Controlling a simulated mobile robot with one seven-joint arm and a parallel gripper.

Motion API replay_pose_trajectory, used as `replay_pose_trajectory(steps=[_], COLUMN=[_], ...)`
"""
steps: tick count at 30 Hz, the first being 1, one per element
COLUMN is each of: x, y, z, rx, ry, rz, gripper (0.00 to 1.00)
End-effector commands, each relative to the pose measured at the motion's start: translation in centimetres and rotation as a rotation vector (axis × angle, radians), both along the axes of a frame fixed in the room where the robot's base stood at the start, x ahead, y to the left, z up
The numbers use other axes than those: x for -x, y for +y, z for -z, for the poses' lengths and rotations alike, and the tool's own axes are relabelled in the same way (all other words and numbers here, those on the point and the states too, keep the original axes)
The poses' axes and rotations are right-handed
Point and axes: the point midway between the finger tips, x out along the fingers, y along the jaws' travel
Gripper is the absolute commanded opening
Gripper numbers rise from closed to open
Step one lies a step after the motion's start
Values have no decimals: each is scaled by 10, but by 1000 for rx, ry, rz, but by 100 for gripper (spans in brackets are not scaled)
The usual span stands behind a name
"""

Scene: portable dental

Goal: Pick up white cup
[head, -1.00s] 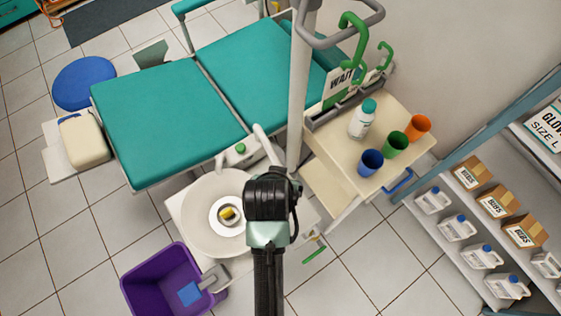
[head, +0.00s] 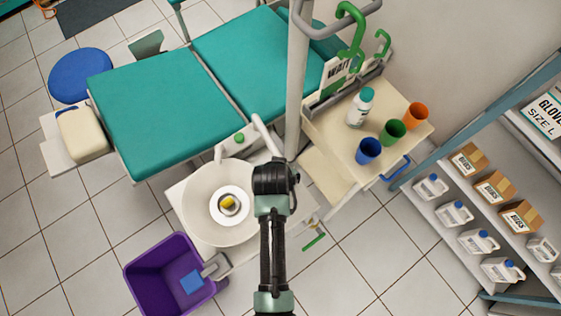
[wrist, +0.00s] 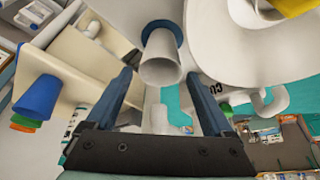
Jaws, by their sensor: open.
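The white cup (wrist: 161,58) shows in the wrist view, its open rim towards my gripper and its other end against a blue round pad (wrist: 176,30). My gripper (wrist: 158,80) is open, with one dark blue finger on each side below the cup in the picture. The cup is in line with the gap, and the fingers do not appear to grip it. In the head view my arm hides the cup and the fingers.
A white basin (head: 215,232) with a yellow object (head: 228,203) is beside my arm. A cream cart (head: 330,130) holds blue (head: 369,150), green (head: 392,132) and orange (head: 415,116) cups and a bottle (head: 361,107). A purple bin (head: 150,285) stands lower left.

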Motion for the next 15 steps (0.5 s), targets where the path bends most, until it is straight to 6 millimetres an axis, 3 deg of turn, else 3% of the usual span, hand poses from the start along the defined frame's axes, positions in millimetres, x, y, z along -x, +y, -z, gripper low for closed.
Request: replay_pose_trajectory(steps=[7, 15], x=[-11, -14], y=[-1, -1], z=[28, 34], rx=[0, -1], ry=[1, -2], rz=[0, 1], gripper=[87, 87])
